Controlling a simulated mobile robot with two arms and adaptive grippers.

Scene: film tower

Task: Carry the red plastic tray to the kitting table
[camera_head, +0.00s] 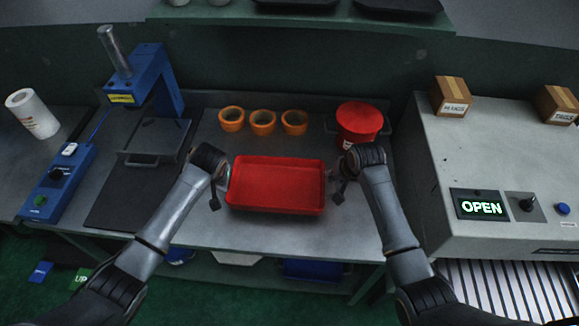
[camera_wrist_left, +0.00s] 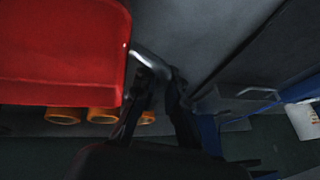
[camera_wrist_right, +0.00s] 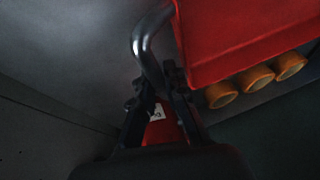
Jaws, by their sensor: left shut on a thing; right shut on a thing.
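The red plastic tray (camera_head: 276,184) is level over the grey table top, between my two grippers; I cannot tell whether it touches the table. It looks empty. My left gripper (camera_head: 221,176) is shut on the metal handle at the tray's left end. In the left wrist view the tray (camera_wrist_left: 60,50) fills the upper left and the fingers (camera_wrist_left: 160,85) close on the handle. My right gripper (camera_head: 338,183) is shut on the handle at the right end. In the right wrist view the bent handle (camera_wrist_right: 150,40) runs from the tray (camera_wrist_right: 235,40) into the fingers.
Behind the tray stand three orange cups (camera_head: 263,122) and a red lidded pot (camera_head: 359,123). A blue press (camera_head: 155,80) and flat dark plate stand left. A grey machine (camera_head: 510,160) with an OPEN display (camera_head: 481,206) and small boxes on top stands right.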

